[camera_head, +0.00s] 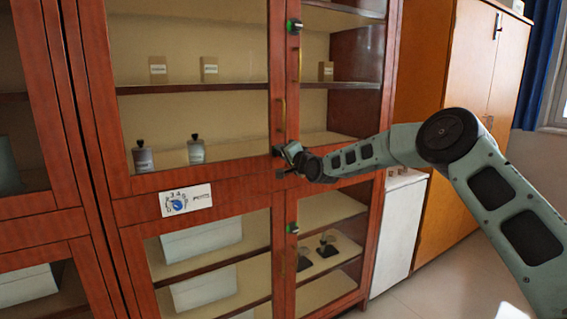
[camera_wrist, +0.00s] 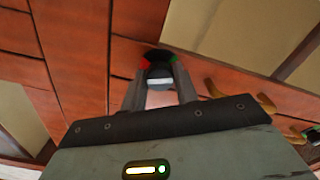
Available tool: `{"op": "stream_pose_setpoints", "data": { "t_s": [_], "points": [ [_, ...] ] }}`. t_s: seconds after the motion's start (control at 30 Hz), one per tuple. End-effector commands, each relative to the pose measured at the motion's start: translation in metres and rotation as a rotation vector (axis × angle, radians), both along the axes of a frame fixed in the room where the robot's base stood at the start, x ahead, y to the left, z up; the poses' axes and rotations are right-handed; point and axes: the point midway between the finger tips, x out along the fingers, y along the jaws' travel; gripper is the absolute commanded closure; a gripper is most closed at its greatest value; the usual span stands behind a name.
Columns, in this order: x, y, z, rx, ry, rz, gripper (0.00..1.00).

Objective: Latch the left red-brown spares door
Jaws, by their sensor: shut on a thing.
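The left red-brown spares door (camera_head: 185,185) is a tall wood-framed glass door in the head view. It looks level with the narrow right door (camera_head: 345,182); a small gap cannot be ruled out. My gripper (camera_head: 289,156) is at the seam between the doors, at mid height. In the wrist view my gripper (camera_wrist: 160,90) has its two fingers closed around a dark latch knob (camera_wrist: 158,56) with a red mark on its left and a green mark on its right. The fingers partly hide the knob.
Similar dark knobs with green marks sit on the seam above (camera_head: 294,26) and below (camera_head: 292,228). Brass handles (camera_head: 283,113) flank the seam. Bottles (camera_head: 196,149) and boxes stand behind glass. A white cabinet (camera_head: 402,222) and an orange wooden cupboard (camera_head: 452,60) stand right.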

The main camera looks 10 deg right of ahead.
Motion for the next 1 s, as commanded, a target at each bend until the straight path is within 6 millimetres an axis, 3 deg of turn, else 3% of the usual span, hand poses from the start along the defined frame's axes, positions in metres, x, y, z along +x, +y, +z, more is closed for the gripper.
{"op": "stream_pose_setpoints", "data": {
  "t_s": [0.43, 1.0],
  "points": [
    [0.0003, -0.0011, -0.0025, 0.279, 0.09, -0.002, 0.93],
    [0.0003, -0.0008, -0.0005, 0.35, 0.114, -0.001, 0.93]
  ]
}}
